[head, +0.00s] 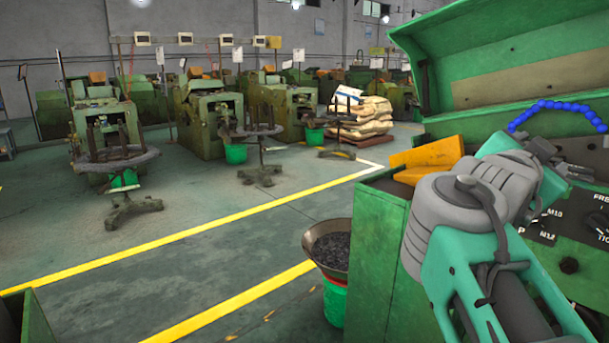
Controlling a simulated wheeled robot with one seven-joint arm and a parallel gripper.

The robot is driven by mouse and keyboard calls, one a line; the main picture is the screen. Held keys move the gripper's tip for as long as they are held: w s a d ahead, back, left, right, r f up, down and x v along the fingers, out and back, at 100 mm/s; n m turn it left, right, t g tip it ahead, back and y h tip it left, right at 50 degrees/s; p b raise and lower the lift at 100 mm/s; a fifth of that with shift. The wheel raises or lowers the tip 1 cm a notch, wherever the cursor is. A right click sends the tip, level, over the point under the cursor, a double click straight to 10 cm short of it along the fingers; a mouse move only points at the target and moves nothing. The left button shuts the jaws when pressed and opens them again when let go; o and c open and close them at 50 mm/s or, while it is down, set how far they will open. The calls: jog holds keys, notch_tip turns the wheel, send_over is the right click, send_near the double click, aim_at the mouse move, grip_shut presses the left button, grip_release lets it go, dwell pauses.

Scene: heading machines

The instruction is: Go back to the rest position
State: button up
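My grey and teal arm reaches in from the lower right of the head view, in front of an open green machine (375,260). Its far end is over the machine's top, by a dark piece that seems to be my gripper (560,160). The arm's own links partly cover this end, and the fingers cannot be made out. I cannot tell whether they are open or shut or hold anything.
The machine's raised green lid (500,30), a blue segmented hose (555,106) and an orange part (432,153) are close to my arm. A bowl of dark pieces (333,250) stands left of the machine. Yellow-lined floor (190,285) is open further left; several machines stand behind.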

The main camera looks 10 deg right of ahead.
jog(key=w+a+f+n+y+p, duration=0.3)
jog(key=a+f+n+y, duration=0.25)
jog(key=f, duration=0.25)
jog(key=w+a+f+n+y+p, duration=0.3)
jog(key=a+f+n+y, duration=0.1)
jog(key=a+f, duration=0.35)
jog(key=s+a+f+n+g+y+p, duration=0.5)
jog(key=s+a+f+n, duration=0.3)
jog(key=s+a+f, duration=0.4)
jog(key=a+f+g+p, duration=0.1)
jog(key=a+f, duration=0.2)
jog(key=f, duration=0.1)
jog(key=shift+s+f+g, duration=0.25)
jog(key=shift+s+g, duration=0.05)
jog(key=shift+s, duration=0.1)
jog(key=shift+y, duration=0.25)
